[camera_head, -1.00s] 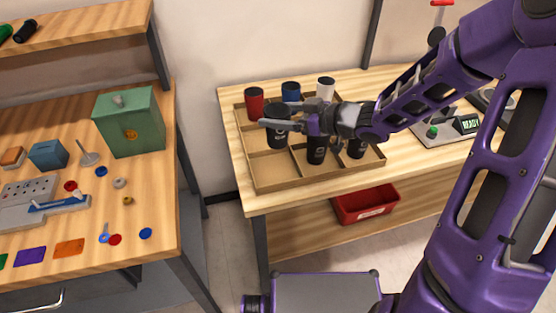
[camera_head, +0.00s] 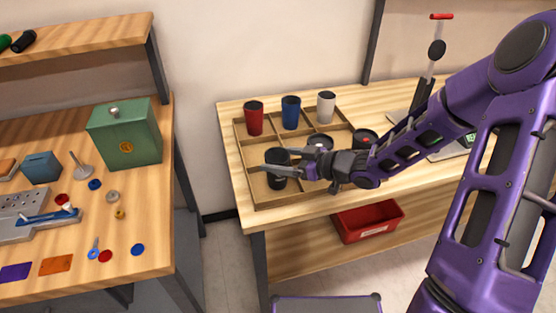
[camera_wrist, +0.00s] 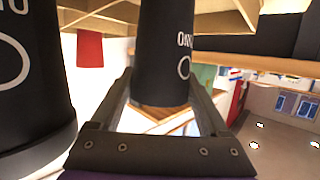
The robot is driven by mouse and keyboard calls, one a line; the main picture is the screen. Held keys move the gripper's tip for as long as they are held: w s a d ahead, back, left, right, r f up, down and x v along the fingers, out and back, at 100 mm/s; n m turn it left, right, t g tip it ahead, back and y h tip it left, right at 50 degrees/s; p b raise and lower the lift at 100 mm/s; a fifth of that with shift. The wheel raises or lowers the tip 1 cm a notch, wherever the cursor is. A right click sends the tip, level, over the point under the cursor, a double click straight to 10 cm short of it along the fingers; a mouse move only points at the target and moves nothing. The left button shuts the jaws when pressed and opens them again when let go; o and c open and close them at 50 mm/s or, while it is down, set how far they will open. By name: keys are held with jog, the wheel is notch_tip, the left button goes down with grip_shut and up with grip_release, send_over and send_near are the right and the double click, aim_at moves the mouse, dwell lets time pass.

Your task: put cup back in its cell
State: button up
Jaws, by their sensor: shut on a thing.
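My gripper (camera_head: 291,171) is shut on a black cup (camera_head: 277,158), which stands upright over or in the front-left cell of the brown divided tray (camera_head: 238,150). I cannot tell whether its base touches the tray floor. In the wrist view the held cup (camera_wrist: 165,45), with white lettering, sits between the fingers. A large black cup (camera_wrist: 30,75) fills the left of the wrist view.
Red (camera_head: 254,119), blue (camera_head: 291,113) and white (camera_head: 326,107) cups stand in the tray's back row. A red bin (camera_head: 367,222) is below the tabletop. A device with a red-topped lever (camera_head: 441,17) stands at right. A side table with a green box (camera_head: 126,134) is at left.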

jog(key=shift+f, duration=0.15)
jog(key=o, duration=0.6)
jog(key=shift+c, duration=0.2)
jog(key=shift+s+d+r, duration=0.1)
jog(key=shift+d+r, duration=0.05)
jog(key=shift+r, duration=0.15)
jog(key=p+v, duration=0.2)
jog(key=v, duration=0.9)
jog(key=shift+s+d, duration=0.2)
jog(key=shift+d, duration=0.05)
